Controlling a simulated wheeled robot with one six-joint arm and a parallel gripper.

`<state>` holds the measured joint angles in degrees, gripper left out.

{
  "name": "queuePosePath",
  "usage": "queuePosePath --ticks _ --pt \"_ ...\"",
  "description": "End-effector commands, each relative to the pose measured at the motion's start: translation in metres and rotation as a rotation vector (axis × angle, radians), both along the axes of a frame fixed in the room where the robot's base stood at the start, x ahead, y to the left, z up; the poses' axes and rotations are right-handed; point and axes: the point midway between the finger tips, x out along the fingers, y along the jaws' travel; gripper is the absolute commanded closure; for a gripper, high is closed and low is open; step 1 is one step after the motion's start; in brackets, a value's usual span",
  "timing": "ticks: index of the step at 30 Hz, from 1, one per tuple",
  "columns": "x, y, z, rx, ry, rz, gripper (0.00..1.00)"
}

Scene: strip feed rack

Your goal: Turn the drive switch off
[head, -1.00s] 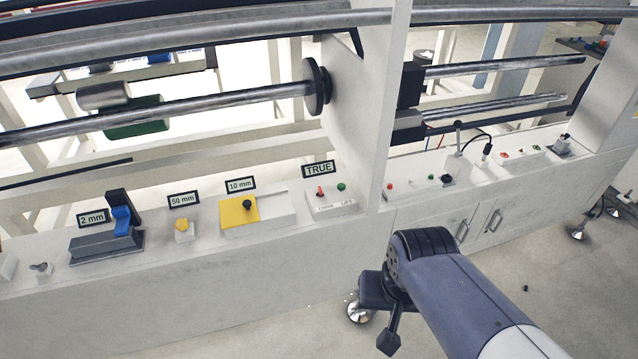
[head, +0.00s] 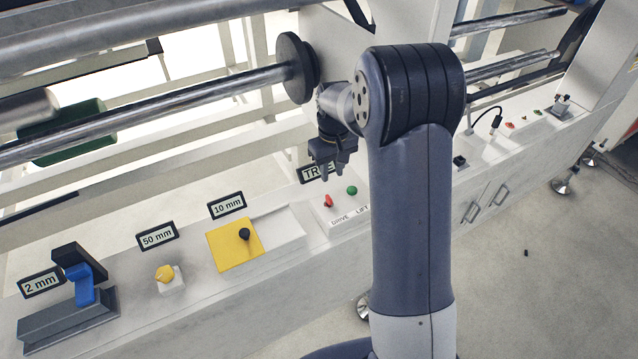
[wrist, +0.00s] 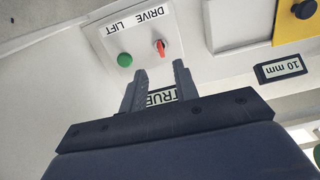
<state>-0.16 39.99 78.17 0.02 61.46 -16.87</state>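The drive switch (head: 328,201) is a small red lever on a white panel, above the printed word DRIVE. It also shows in the wrist view (wrist: 160,47), upside down, with its lever standing out from the panel. The green lift button (head: 351,190) sits beside it, and also shows in the wrist view (wrist: 125,60). My gripper (head: 333,173) hangs above and behind the switch panel. In the wrist view its two fingers (wrist: 159,70) are apart with nothing between them. The red lever lies just beyond the fingertips, in line with the gap, and looks untouched.
The TRUE display (head: 311,173) is partly hidden by my gripper. A roller bar (head: 150,108) runs above.

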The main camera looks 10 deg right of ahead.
Motion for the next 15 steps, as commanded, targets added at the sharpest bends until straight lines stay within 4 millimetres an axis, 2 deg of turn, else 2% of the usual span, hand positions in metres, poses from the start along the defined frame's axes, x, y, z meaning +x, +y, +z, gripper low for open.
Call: queuePosePath --ticks 3,8,15 --pt "0.008 -0.001 -0.010 0.000 0.007 0.014 0.71" --pt "0.009 -0.001 -0.023 0.000 0.010 0.018 0.71" --pt "0.008 -0.001 -0.067 -0.001 0.012 0.018 0.71"
